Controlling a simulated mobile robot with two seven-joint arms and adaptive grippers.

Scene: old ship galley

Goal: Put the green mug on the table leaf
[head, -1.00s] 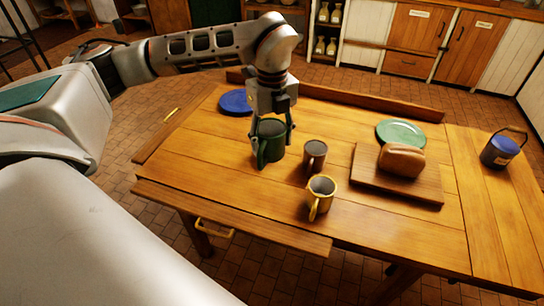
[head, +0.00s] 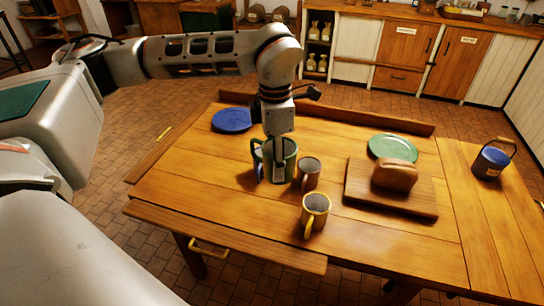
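The green mug (head: 291,163) is upright near the middle of the table, just left of a brown mug. My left gripper (head: 279,172) points straight down at it. One finger lies across the mug's near side; the other is hidden. The gripper looks shut on the mug; I cannot tell whether its base touches the table. A bluish shape (head: 262,168) shows at the mug's left, too covered to identify. The table leaf (head: 488,225) appears to be the section right of the seam. My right gripper is not in view.
The brown mug (head: 309,173) and a yellow mug (head: 316,211) stand close by. A board (head: 428,208) with bread (head: 395,175), a green plate (head: 392,147) and a blue plate (head: 232,120) are on the table. A blue-topped pot (head: 491,161) stands on the right section, whose front is clear.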

